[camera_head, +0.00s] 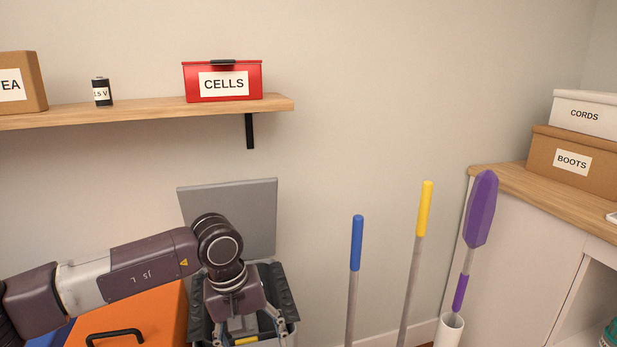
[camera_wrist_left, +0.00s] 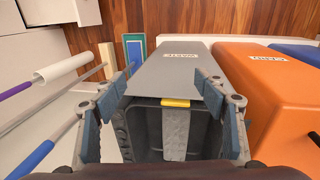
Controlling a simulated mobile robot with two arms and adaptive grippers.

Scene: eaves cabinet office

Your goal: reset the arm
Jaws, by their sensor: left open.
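My left arm reaches in from the left in the head view. Its gripper (camera_head: 246,333) points down over a grey bin with its lid (camera_head: 232,215) raised against the wall. In the left wrist view the two fingers stand wide apart with the gripper (camera_wrist_left: 166,95) open, and nothing is between the pads. Below them is the bin's dark opening (camera_wrist_left: 146,130). A small yellow piece (camera_wrist_left: 175,103) shows at the bin's edge; I cannot tell what it is. My right gripper is not in view.
An orange bin (camera_head: 140,318) stands left of the grey one. A wall shelf (camera_head: 150,110) above bears a black battery (camera_head: 102,95), a red CELLS box (camera_head: 222,84) and a cardboard box (camera_head: 22,82). Blue (camera_head: 356,242) and yellow (camera_head: 425,208) handles and a purple duster (camera_head: 480,210) stand right.

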